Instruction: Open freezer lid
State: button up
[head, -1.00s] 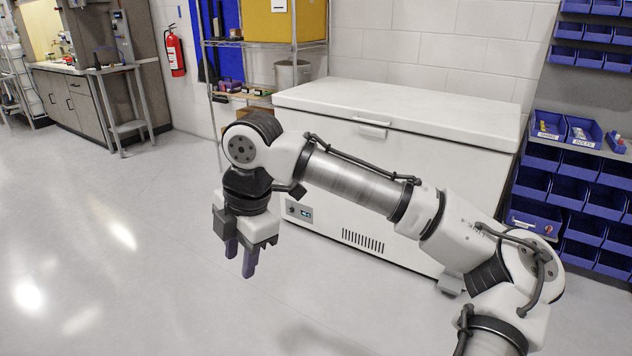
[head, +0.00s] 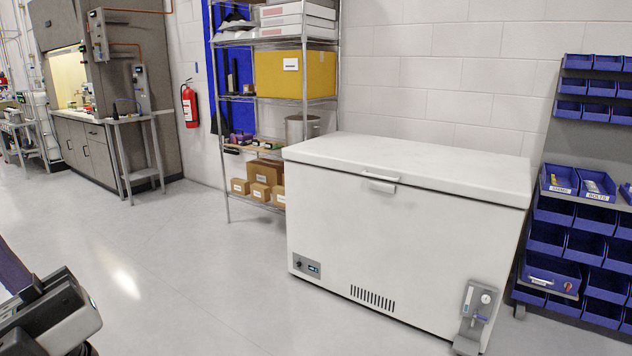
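The white chest freezer (head: 345,235) stands against the back wall, right of centre. Its flat white lid (head: 430,165) lies shut on the body. A small light handle (head: 381,182) sits at the lid's front edge, left of the middle. My gripper (head: 12,270) shows only in part, close to the camera at the lower left edge. One purple finger is visible there, and the rest is cut off, so its opening cannot be judged. It is well away from the freezer and touches nothing I can see.
A wire shelf (head: 272,42) with boxes stands left of the freezer. A rack of blue bins (head: 566,245) stands close on its right. A small grey device (head: 477,310) is at the freezer's lower right front. The floor (head: 190,270) ahead is clear.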

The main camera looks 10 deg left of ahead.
aim_at(504, 179)
jog(key=i+j+z, duration=0.15)
jog(key=i, duration=0.4)
jog(key=i+j+z, duration=0.1)
jog(key=i, duration=0.45)
jog(key=i+j+z, duration=0.15)
jog(key=i+j, duration=0.15)
jog(key=i, duration=0.2)
jog(key=i+j+z, duration=0.15)
jog(key=i+j, duration=0.15)
jog(key=i, duration=0.2)
jog(key=i+j+z, duration=0.15)
jog(key=i+j, duration=0.2)
jog(key=i, duration=0.15)
